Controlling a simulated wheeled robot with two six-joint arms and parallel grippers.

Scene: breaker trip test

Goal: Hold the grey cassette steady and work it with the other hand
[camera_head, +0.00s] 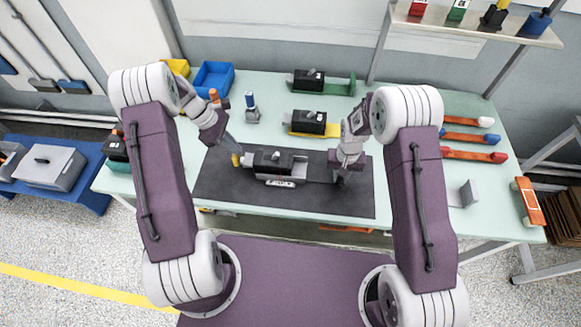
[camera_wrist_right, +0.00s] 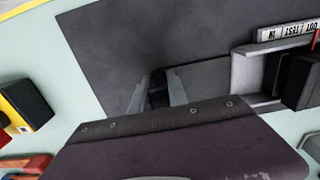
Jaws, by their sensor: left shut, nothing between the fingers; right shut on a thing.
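The grey cassette (camera_head: 299,170) lies on the dark mat (camera_head: 225,190), with a black block on its top and a white label on its front. My right gripper (camera_head: 342,174) is at its right side, shut on a dark grey plate that extends from the cassette. In the right wrist view the fingers (camera_wrist_right: 158,92) close on this plate, and part of the cassette (camera_wrist_right: 247,75) shows at the right with its label. My left gripper (camera_head: 232,149) is shut and empty, just left of the cassette's black end. A small yellow piece (camera_head: 236,160) shows at its tip; whether they touch is unclear.
Behind the mat stand a black unit on a yellow base (camera_head: 300,132) and one on a green base (camera_head: 338,87). Blue bin (camera_head: 212,78) is at back left. Several orange-handled tools (camera_head: 470,138) lie at right. A grey bracket (camera_head: 469,192) stands near the right edge. The mat's front is clear.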

